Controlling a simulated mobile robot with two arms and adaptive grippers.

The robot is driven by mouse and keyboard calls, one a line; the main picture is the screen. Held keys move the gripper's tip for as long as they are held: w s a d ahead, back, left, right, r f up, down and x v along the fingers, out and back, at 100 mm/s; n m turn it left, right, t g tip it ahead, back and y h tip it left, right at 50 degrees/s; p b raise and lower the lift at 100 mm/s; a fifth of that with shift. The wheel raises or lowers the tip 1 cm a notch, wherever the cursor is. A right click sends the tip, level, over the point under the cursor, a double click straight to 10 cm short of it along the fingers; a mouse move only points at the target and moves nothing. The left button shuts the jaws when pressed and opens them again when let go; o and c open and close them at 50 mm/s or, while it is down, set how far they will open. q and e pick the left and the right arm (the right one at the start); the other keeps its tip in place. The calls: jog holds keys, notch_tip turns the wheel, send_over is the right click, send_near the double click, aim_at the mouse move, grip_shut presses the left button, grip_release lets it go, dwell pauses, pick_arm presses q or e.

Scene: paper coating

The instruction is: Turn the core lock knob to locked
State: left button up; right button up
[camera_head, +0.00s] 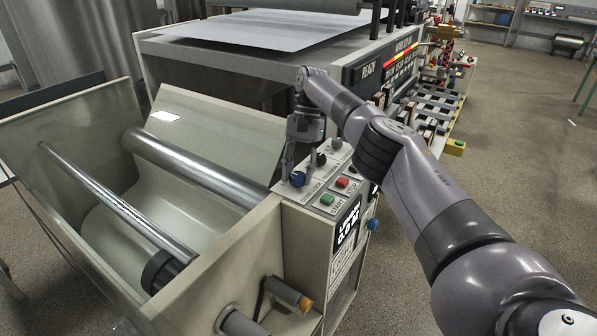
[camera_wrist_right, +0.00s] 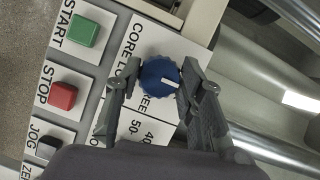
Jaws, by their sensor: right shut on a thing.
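The core lock knob (camera_wrist_right: 158,72) is a round blue knob with a scalloped rim and a short white pointer line. It sits on the white label plate marked CORE LOCK, and part of the word FREE shows beside it. In the head view the knob (camera_head: 297,179) is at the left edge of the control panel. My right gripper (camera_wrist_right: 157,88) points down at the panel, with one finger on each side of the knob, shut on it. In the head view the right gripper (camera_head: 295,172) partly hides the panel behind it. My left gripper is not in view.
A green START button (camera_head: 327,199) and a red STOP button (camera_head: 342,183) are close beside the knob. A black knob (camera_head: 336,143) stands farther back. The open trough with metal rollers (camera_head: 190,166) lies to the left. Open floor (camera_head: 520,150) is at right.

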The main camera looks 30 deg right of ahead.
dwell(0.3)
jog(key=o, duration=1.1)
jog(key=shift+o, duration=0.2)
